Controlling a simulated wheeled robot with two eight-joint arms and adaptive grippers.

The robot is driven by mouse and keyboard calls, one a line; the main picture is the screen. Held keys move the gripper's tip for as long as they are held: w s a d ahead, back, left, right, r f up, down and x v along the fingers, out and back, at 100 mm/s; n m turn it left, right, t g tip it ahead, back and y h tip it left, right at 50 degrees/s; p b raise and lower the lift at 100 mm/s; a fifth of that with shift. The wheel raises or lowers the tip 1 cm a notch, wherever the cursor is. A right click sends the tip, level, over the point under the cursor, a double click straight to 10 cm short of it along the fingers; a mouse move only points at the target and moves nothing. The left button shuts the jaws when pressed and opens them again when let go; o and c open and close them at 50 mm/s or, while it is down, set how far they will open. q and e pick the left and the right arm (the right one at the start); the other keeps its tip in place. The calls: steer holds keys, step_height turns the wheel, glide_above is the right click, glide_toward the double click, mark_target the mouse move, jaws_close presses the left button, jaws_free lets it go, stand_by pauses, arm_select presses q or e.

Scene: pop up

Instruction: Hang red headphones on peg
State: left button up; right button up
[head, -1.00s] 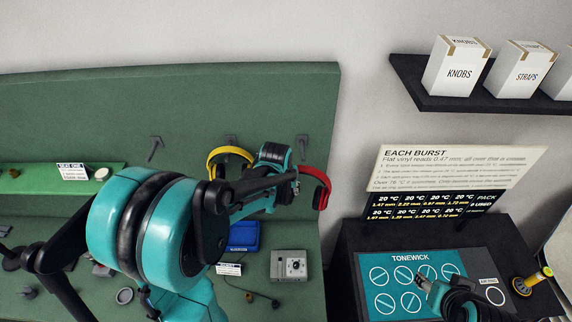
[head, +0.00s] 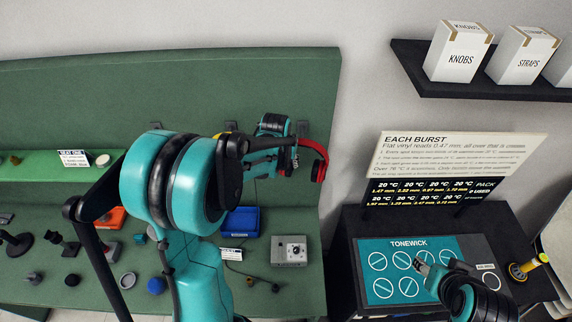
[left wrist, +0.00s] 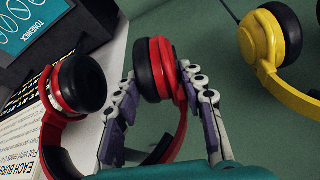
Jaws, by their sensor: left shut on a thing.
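My left gripper (head: 296,158) is shut on the red headphones (head: 320,160), in front of the right part of the green back panel (head: 270,85). In the left wrist view its fingers (left wrist: 158,75) close around one red-and-black ear cup (left wrist: 142,62); the other cup (left wrist: 80,84) hangs free to the left. A dark peg (head: 302,129) shows on the panel just above the headphones; the headband appears apart from it. Another peg (head: 232,127) is further left. My right gripper (head: 424,264) is over the teal panel at the right; its opening is unclear.
Yellow headphones (left wrist: 270,42) hang close by, mostly hidden behind my left arm in the head view. A blue bin (head: 241,221) and a grey box with a dial (head: 289,251) stand below. A sign (head: 455,160) and a dark shelf (head: 480,84) are at the right.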

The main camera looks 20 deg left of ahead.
arm_select(q)
steer(key=shift+w+a+f, duration=0.1)
steer(key=shift+w+a, duration=0.3)
steer(key=shift+w, duration=0.35)
steer(key=shift+w+a, duration=0.35)
steer(key=shift+w, duration=0.4)
steer(key=shift+w+a+f+b, duration=0.35)
steer(key=shift+w+f+b, duration=0.2)
steer(key=shift+w+b, duration=0.1)
steer(key=o, duration=1.4)
steer(key=shift+r, duration=0.1)
steer(key=v, duration=1.2)
steer(key=shift+d, duration=0.1)
